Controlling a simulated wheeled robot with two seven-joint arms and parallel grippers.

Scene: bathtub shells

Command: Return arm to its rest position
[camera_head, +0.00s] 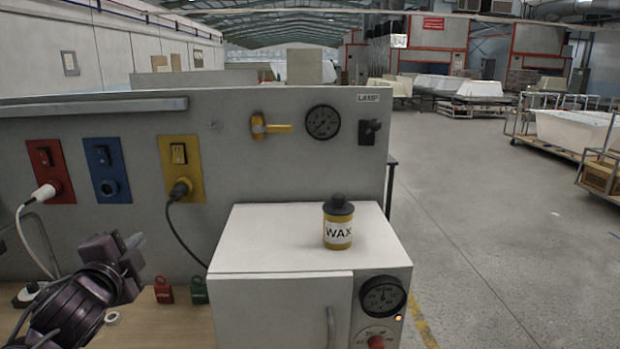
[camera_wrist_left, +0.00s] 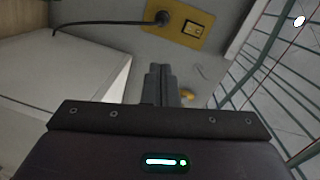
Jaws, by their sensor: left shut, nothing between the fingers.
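My left arm comes in from the lower left of the head view, over the wooden bench. My left gripper (camera_head: 132,242) is in front of the grey panel, left of the white cabinet. In the left wrist view its two fingers (camera_wrist_left: 160,82) are together with nothing between them. That view looks toward the panel, with the yellow socket plate (camera_wrist_left: 186,25) and its black plug near the top. My right gripper shows in neither view.
A white cabinet (camera_head: 300,238) with a gauge stands right of my arm, with a WAX jar (camera_head: 338,228) upright on top. Red (camera_head: 163,290) and green (camera_head: 199,291) padlocks sit on the bench (camera_head: 150,325). A white cable (camera_head: 28,240) hangs at left. Open floor (camera_head: 480,230) lies right.

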